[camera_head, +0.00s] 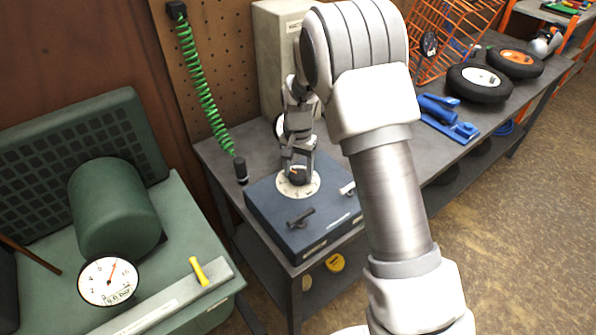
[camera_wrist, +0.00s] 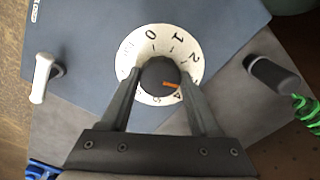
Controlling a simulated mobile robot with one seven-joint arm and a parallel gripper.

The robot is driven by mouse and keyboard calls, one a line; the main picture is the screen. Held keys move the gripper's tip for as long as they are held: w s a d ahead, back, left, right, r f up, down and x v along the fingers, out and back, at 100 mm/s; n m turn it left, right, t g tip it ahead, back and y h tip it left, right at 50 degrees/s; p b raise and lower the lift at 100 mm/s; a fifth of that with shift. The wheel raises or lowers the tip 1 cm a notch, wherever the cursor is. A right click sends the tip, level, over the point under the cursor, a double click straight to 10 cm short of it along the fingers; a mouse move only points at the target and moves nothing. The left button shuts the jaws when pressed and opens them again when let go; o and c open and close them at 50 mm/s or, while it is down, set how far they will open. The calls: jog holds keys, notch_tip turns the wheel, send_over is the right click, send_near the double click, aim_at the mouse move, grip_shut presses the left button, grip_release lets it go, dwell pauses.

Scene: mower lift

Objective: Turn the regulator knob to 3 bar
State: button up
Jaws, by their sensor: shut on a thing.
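The dark round regulator knob (camera_wrist: 153,72) sits on a white dial (camera_wrist: 150,35) with black numerals, on a blue-grey panel (camera_wrist: 95,50). An orange pointer on the knob points right and slightly down in the wrist view, close to a numeral that looks like 4; the 3 is hard to make out. My gripper (camera_wrist: 159,78) has one finger on each side of the knob and is shut on it. In the head view my gripper (camera_head: 298,160) reaches down onto the knob (camera_head: 297,177), and its fingers partly cover the dial (camera_head: 285,187).
A dark lever (camera_head: 300,218) and a light lever (camera_head: 347,188) are on the panel near the dial. A green coiled hose (camera_head: 205,95) hangs behind. A round gauge (camera_head: 108,282) with a red needle sits on the green compressor (camera_head: 115,210). Wheels (camera_head: 478,83) lie on the bench at right.

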aim_at(298, 174)
jog(key=o, duration=1.3)
jog(key=shift+o, duration=0.2)
notch_tip(298, 174, up, 18)
jog(key=shift+f+p, duration=0.25)
jog(key=shift+p, duration=0.2)
